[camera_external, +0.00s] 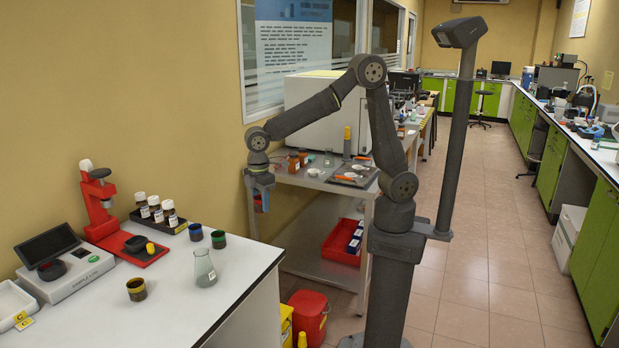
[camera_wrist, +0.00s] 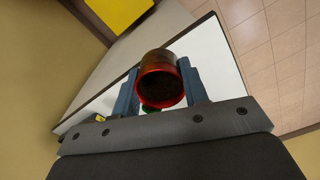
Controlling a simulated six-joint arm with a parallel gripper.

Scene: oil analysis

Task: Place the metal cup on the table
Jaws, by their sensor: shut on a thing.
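A dark metal cup (camera_wrist: 158,61) with a red rim sits between the two blue-grey fingers of my gripper (camera_wrist: 158,70) in the wrist view, its opening facing the camera. My gripper (camera_external: 256,204) is shut on this cup and holds it in the air. In the external view the cup (camera_external: 259,203) shows only as a small red and dark patch between the fingers, mostly hidden. The gripper hangs beyond the back right part of the white table (camera_external: 185,312), apart from its top as far as I can tell.
A blue-rimmed cup (camera_external: 195,232), a green-rimmed cup (camera_external: 218,239), a glass flask (camera_external: 204,268) and a yellow-rimmed cup (camera_external: 136,289) stand on the table. A red press (camera_external: 100,205), dark bottles (camera_external: 155,210) and a scale (camera_external: 70,275) stand further left. The right front tabletop is clear.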

